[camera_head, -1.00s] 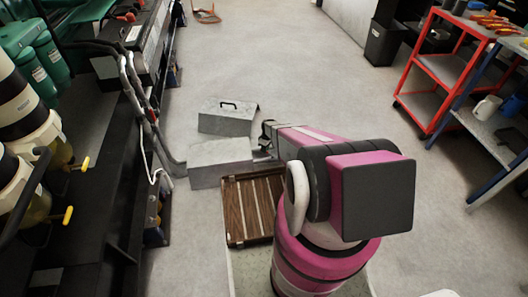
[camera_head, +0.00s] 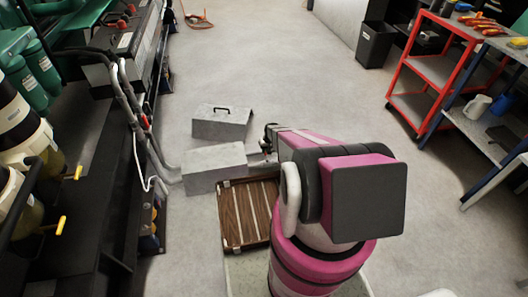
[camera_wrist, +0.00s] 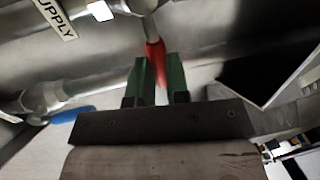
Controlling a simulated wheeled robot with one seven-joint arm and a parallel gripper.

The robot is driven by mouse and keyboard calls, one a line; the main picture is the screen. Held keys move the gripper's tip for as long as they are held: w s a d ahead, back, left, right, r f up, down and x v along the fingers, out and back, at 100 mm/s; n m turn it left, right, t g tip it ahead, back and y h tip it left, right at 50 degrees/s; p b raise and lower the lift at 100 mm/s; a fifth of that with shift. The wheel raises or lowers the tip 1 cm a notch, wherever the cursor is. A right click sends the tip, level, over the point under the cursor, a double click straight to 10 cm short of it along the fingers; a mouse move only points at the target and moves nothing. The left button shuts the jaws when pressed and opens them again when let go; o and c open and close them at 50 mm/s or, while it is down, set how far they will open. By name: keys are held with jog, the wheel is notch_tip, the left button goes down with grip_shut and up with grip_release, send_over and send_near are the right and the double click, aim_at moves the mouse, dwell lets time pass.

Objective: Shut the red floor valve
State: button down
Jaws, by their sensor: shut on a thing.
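The red valve handle (camera_wrist: 154,50) shows in the wrist view, hanging below a grey stem under a pale pipe. My gripper (camera_wrist: 157,78) has its two green fingers on either side of the lower end of the red handle and is shut on it. In the head view my gripper (camera_head: 268,138) is low near the floor, beside the grey blocks. The red handle is too small and too hidden there to tell its position.
A blue handle (camera_wrist: 73,115) is on a pipe to the left, and a "SUPPLY" label (camera_wrist: 55,18) is above. Grey blocks (camera_head: 213,168) stand by the gripper. The black machine frame (camera_head: 105,210) runs along the left, the red cart (camera_head: 435,70) at the right.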

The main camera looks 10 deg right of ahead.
jog(key=shift+d+m, duration=0.2)
jog(key=shift+m, duration=0.1)
dwell(0.4)
jog(key=c, duration=1.1)
grip_release()
jog(key=shift+r, duration=0.1)
notch_tip(320, 180, up, 10)
jog(key=d, duration=0.2)
jog(key=shift+r, duration=0.2)
jog(key=s+a+r, duration=0.2)
jog(key=s+r, duration=0.7)
jog(key=r, duration=0.3)
jog(key=s+a+r+h, duration=0.1)
jog(key=s+a+r, duration=0.2)
jog(key=s+r, duration=0.6)
jog(key=s+a+r+h, duration=0.1)
jog(key=s+a+r, duration=0.2)
jog(key=s+r, duration=0.6)
notch_tip(320, 180, up, 6)
jog(key=shift+a+r, duration=0.15)
